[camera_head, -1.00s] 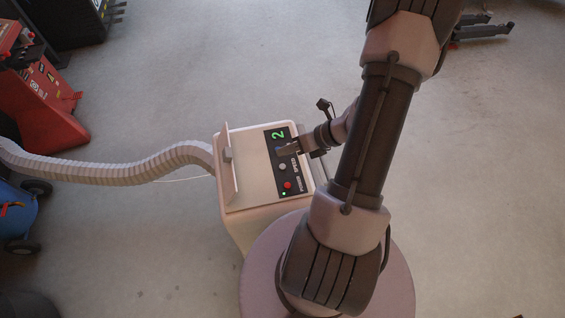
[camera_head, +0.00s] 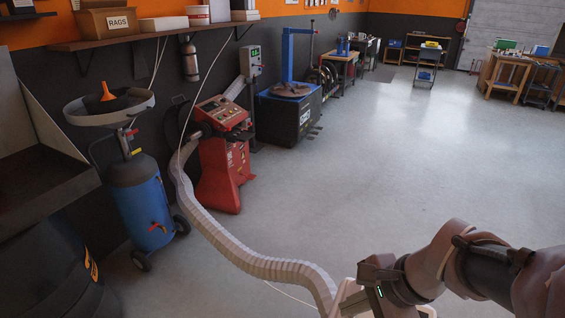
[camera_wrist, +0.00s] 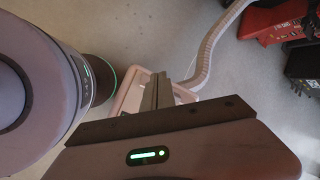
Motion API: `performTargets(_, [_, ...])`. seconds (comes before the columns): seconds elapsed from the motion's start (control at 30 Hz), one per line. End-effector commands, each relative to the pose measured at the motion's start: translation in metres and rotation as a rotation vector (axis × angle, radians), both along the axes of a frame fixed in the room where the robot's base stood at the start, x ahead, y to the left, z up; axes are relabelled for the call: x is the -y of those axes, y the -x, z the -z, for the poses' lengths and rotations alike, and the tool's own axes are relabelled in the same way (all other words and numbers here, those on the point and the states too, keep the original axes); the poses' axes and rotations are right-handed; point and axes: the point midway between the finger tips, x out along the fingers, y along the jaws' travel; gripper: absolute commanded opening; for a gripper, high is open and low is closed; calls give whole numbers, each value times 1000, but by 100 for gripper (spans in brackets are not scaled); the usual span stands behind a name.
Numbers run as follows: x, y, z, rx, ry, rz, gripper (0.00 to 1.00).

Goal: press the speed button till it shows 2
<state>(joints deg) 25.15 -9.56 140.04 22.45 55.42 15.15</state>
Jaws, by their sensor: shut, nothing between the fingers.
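The pale machine box (camera_wrist: 132,92) with the hose lies below my gripper in the wrist view. Its display and speed button cannot be made out there, as my fingers cover part of the box. In the head view only a pale part near the hose's end shows at the bottom edge, with no display in sight. My gripper (camera_wrist: 157,80) is shut and empty, pointing down over the box and seemingly apart from it. In the head view my wrist shows at the bottom right, with the fingertips out of sight.
A ribbed pale hose (camera_head: 240,258) runs over the floor to the box. A red machine (camera_head: 222,165), a blue wheeled drum (camera_head: 142,205) and a black tyre machine (camera_head: 290,115) stand along the left wall. The floor (camera_head: 400,150) to the right is open.

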Motion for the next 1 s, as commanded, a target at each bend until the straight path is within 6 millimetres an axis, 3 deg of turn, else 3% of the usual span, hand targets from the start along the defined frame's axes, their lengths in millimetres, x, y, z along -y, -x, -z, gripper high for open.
performTargets(0.03, [-23,14,-18,98,125,-208,0])
performTargets(0.1, [-42,35,-38,218,290,-464,0])
performTargets(0.2, [-55,57,-56,347,462,-708,0])
performTargets(0.3, [-59,67,-65,416,553,-826,0])
performTargets(1.0, [-59,69,-68,430,575,-849,0])
